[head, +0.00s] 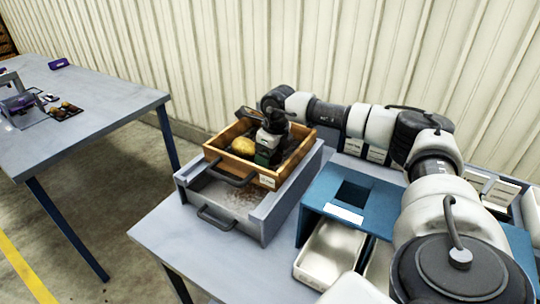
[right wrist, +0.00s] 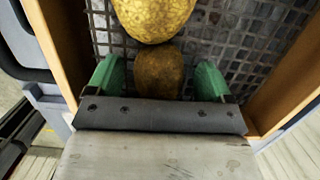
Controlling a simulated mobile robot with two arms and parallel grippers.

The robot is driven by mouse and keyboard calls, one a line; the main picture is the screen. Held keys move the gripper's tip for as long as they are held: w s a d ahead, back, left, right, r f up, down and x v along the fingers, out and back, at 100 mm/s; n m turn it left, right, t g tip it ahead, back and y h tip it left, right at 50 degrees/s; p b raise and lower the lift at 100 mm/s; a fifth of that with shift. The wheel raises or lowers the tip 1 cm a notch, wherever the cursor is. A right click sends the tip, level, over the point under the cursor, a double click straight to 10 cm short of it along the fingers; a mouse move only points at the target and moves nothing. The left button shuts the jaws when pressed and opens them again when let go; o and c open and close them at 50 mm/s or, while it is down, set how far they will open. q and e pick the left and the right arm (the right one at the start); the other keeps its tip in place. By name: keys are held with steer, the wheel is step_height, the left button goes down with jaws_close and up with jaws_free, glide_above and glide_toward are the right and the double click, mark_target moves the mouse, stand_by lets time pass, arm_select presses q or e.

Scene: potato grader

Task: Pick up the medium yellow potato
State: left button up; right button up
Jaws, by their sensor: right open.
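A bright yellow potato (head: 243,145) lies in the wooden-framed sieve box (head: 213,155); a bright yellow potato also shows at the top edge of the right wrist view (right wrist: 152,18), cut off by the frame. A darker, brownish-yellow potato (right wrist: 158,72) lies on the mesh right beside it and looks smaller. I cannot tell for sure which is the medium one. My right gripper (right wrist: 157,66) reaches down into the box, open, with its green fingers on either side of the darker potato and small gaps showing. In the head view the gripper hides part of the box. My left gripper is not in view.
The box sits on a grey metal frame with a handled drawer (head: 215,217) on the grey table (head: 165,235). A blue stand (head: 318,190) with a square opening and a metal tray (head: 325,250) stand to the right. Another table (head: 90,130) is at left. A wall is behind.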

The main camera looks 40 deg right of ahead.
steer(key=shift+r, duration=0.1)
steer(key=c, duration=1.1)
steer(key=shift+o, duration=0.2)
